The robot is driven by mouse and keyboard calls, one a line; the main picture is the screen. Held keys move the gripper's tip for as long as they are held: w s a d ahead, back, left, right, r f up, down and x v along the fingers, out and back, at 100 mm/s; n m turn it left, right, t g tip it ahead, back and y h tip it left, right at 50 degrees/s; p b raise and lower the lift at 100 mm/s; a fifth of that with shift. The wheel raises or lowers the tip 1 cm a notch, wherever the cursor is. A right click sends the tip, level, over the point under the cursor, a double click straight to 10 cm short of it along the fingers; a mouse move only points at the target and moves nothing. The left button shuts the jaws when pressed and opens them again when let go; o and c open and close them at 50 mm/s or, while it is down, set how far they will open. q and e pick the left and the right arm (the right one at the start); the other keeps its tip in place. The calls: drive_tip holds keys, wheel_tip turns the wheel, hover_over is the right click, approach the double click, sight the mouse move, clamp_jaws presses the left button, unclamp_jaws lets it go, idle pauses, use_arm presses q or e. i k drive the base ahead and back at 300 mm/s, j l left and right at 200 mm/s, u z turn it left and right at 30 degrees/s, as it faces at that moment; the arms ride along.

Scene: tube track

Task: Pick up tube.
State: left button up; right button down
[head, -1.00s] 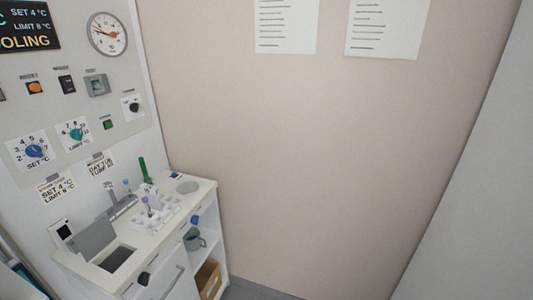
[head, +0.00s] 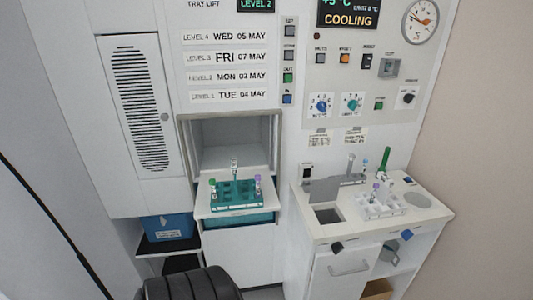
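A teal rack (head: 236,195) stands on a pulled-out white tray in front of the open square opening in the cabinet. A few tubes stand upright in it, one with a purple cap (head: 257,180) at its right and one with a green cap (head: 212,184) at its left. A white rack (head: 382,207) on the counter at the right holds several small tubes. A tall green object (head: 385,158) stands behind it. Neither gripper is in view.
The white counter (head: 325,228) has a square opening with a raised grey lid (head: 325,190). A blue bin (head: 168,228) sits low at the left. The control panel with COOLING display is at the upper right.

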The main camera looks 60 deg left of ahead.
sight(258, 178)
drive_tip(key=u, duration=0.4)
drive_tip(key=j+u, duration=0.15)
drive_tip(key=u, duration=0.7)
drive_tip(key=j+u, duration=0.1)
drive_tip(key=u, duration=0.3)
drive_tip(key=i+u, duration=0.1)
drive_tip(key=u, duration=0.3)
